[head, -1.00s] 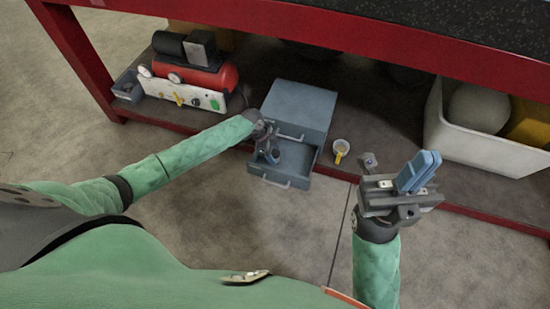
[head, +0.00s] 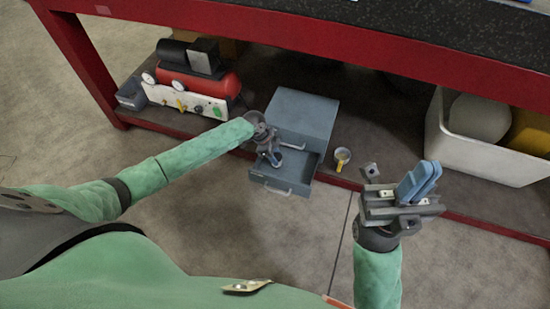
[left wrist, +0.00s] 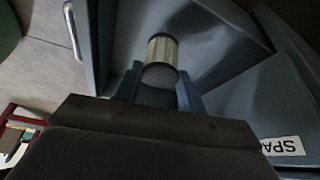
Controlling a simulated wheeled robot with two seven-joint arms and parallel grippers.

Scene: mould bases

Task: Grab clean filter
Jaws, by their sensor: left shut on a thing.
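The clean filter (left wrist: 162,52) is a short cylinder with a pale ribbed band and dark end, seen in the left wrist view inside the open drawer (left wrist: 208,28). My left gripper (left wrist: 160,80) is shut on it, with one blue finger on each side. In the head view, my left gripper (head: 276,158) reaches down into the open drawer (head: 292,180) of a blue-grey cabinet (head: 303,112), and the filter is mostly hidden there. My right gripper (head: 418,184) is held up at the right, its blue fingers close together with no object seen between them.
The cabinet stands on the low shelf of a red-framed bench (head: 350,45). A red compressor (head: 200,82) is on the left, a small cup with a yellow part (head: 342,157) right of the drawer, and a white bin (head: 480,150) at the far right. The floor in front is clear.

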